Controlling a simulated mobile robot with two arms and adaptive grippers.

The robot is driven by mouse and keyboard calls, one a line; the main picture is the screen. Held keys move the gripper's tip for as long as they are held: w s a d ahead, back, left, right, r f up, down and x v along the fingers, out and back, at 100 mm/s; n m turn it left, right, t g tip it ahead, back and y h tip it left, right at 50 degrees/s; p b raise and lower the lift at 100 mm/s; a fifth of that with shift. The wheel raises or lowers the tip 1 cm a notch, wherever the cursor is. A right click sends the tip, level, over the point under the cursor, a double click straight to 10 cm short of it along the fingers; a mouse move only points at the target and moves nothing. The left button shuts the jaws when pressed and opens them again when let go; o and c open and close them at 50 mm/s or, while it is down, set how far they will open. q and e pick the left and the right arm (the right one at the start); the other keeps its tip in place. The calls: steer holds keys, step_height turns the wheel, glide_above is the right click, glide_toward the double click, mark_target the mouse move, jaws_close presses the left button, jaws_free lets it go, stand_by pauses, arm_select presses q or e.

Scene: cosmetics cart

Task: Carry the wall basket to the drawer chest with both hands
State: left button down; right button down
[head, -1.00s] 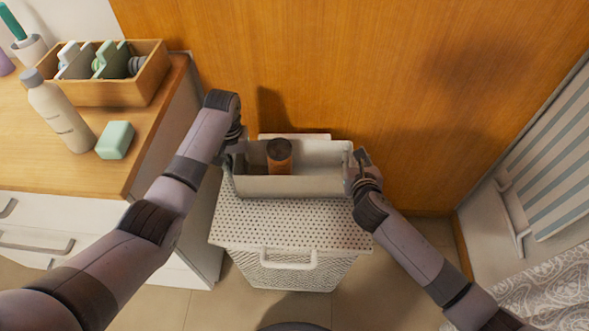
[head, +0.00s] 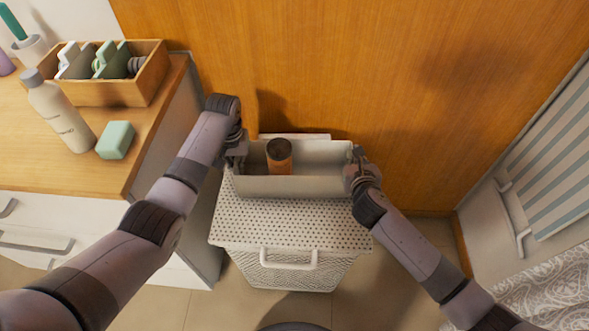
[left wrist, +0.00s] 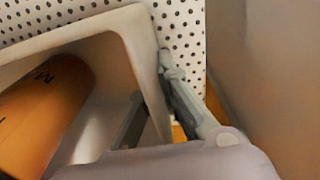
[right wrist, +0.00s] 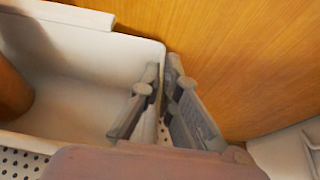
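The wall basket (head: 290,186) is a pale grey open bin on the perforated lid of a white hamper, close to the wooden wall. A brown-orange jar (head: 279,158) stands in it; its orange side fills the left of the left wrist view (left wrist: 45,110). My left gripper (head: 236,150) is shut on the basket's left end wall, one finger inside and one outside. My right gripper (head: 355,165) is shut on the right end wall the same way, as the right wrist view (right wrist: 161,85) shows. The drawer chest (head: 150,150) with a wooden top stands at left.
On the chest top are a wooden organizer (head: 120,92), a bottle (head: 62,115) and a green block (head: 115,140); its front part looks clear. The hamper (head: 230,222) has a front handle. A striped towel (head: 560,150) hangs at right, above a patterned cloth (head: 550,285).

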arm_select(q)
steer(key=shift+r, duration=0.2)
arm_select(e)
steer(key=shift+r, duration=0.15)
stand_by(0.4)
